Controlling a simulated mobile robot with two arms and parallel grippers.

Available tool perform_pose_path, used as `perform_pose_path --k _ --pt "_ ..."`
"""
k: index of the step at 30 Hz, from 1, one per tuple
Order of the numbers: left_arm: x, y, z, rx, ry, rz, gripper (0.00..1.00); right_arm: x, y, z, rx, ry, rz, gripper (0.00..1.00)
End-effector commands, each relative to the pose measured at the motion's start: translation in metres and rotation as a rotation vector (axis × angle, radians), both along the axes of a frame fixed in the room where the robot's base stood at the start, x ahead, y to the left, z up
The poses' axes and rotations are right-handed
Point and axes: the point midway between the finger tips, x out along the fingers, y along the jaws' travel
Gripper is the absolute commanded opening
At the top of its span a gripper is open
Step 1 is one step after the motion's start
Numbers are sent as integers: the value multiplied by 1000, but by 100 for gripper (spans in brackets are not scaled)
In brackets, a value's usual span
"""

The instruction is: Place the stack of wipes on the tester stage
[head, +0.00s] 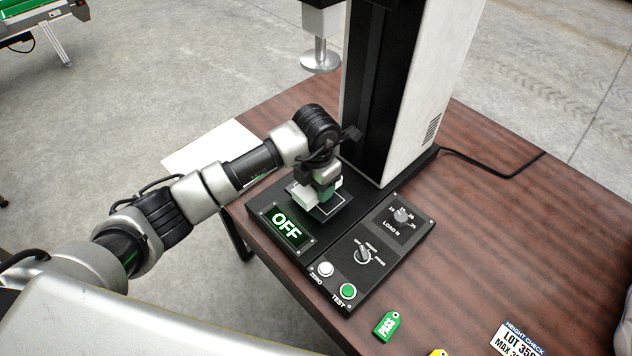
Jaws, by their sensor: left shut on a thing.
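My left gripper (325,188) points down over the tester stage (322,213), a dark square plate with a pale outline on the tester base. I cannot tell whether the stack touches the stage. The tester's round metal press foot (320,60) hangs above and behind the gripper. The tester display (286,226) reads OFF. My right gripper is not in view.
The tester column (405,95) stands close behind the gripper. The base has a mode knob (363,255), load dial (402,216), white ZERO button (325,269) and green TEST button (348,291). A green PASS tag (387,326) and a LOT card (516,340) lie in front. The table's right side is clear.

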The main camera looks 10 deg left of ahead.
Motion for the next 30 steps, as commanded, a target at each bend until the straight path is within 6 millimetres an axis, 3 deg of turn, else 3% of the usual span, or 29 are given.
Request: perform_pose_path --k 12,13,17,25,30 --pt "0 0 -10 1 -3 -1 30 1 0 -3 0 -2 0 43" --pt "0 0 -9 0 -2 -1 59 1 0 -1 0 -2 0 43" --pt "0 0 -9 0 -2 -1 79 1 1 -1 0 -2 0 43" --pt "0 0 -8 0 -1 0 80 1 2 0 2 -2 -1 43" --pt "1 0 7 -1 -4 -1 80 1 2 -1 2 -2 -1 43"
